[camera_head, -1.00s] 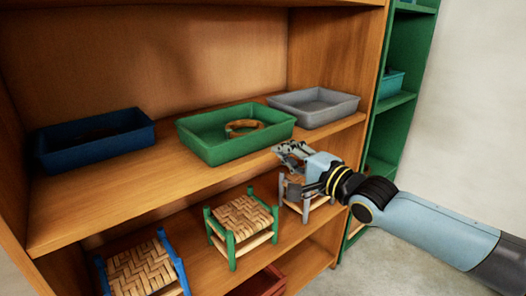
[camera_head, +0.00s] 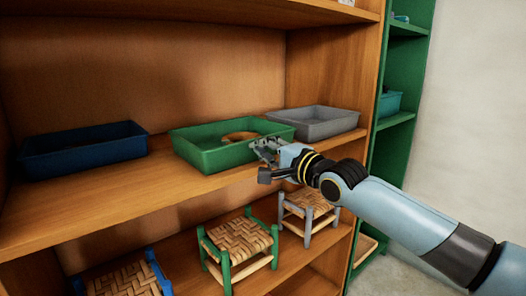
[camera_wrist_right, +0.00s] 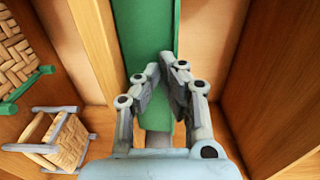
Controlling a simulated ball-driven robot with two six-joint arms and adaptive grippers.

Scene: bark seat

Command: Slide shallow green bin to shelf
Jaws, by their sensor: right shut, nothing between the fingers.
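The shallow green bin (camera_head: 215,158) sits on the wooden shelf board (camera_head: 100,195), between a blue bin and a grey bin. A brown curved object (camera_head: 238,137) lies in it. My right gripper (camera_head: 264,150) is shut and empty at the bin's front right corner, hiding part of that corner. I cannot tell whether it touches. In the right wrist view, its fingertips (camera_wrist_right: 165,72) come close together in front of the bin's green wall (camera_wrist_right: 145,30). My left gripper is not in view.
A blue bin (camera_head: 85,160) stands at left and a grey bin (camera_head: 325,130) close at right. Small woven stools (camera_head: 240,240) fill the lower shelf. A green shelf unit (camera_head: 400,70) stands beyond the wooden side panel. Bare board lies between the blue and green bins.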

